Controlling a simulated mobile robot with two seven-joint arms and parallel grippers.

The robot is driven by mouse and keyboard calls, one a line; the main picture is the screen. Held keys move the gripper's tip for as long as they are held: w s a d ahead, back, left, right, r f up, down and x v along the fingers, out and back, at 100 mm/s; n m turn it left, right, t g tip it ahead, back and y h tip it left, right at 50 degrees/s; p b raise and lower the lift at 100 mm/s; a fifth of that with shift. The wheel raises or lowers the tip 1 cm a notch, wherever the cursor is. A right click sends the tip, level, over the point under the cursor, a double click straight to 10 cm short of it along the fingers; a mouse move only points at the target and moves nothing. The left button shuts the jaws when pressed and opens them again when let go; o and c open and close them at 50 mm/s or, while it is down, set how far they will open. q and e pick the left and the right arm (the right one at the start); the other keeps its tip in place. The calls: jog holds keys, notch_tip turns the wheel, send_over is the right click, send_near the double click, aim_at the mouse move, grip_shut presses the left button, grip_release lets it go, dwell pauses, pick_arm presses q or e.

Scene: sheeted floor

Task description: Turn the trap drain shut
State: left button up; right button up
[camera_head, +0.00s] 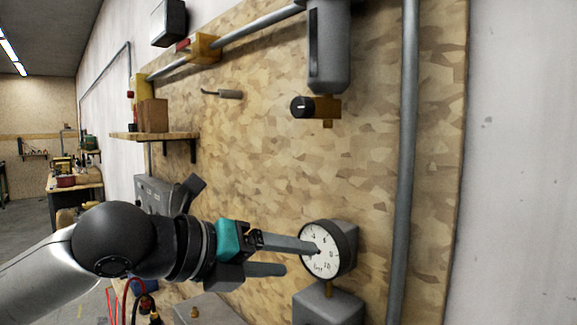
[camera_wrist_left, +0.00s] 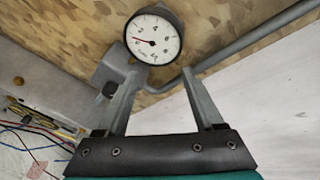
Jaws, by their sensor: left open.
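The trap drain seems to be the black knob (camera_head: 302,107) on a brass fitting (camera_head: 327,108) under a grey cylinder (camera_head: 328,50) on the chipboard wall panel. My left gripper (camera_head: 300,259) is open and empty, well below the knob. In the head view its upper finger overlaps the face of a round white pressure gauge (camera_head: 322,251); I cannot tell whether they touch. In the left wrist view the gauge (camera_wrist_left: 153,39) shows beyond the two spread fingers (camera_wrist_left: 161,72). The knob is not seen in the left wrist view. My right gripper is not in view.
A vertical grey pipe (camera_head: 403,150) runs right of the cylinder and gauge. A grey block (camera_head: 328,305) sits below the gauge. A wooden shelf (camera_head: 155,135) and a small hook tool (camera_head: 230,94) are to the left. The panel between knob and gauge is clear.

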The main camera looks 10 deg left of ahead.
pick_arm(q)
jog(key=s+a+r+m+t, duration=0.25)
jog(key=a+r+m, duration=0.2)
jog(key=r, duration=0.65)
jog(key=m+t+h, duration=0.2)
jog(key=m, duration=0.2)
send_near(296, 105)
jog(key=p+x, duration=0.1)
jog(key=x, duration=0.7)
jog(key=shift+w+d, duration=0.15)
grip_shut()
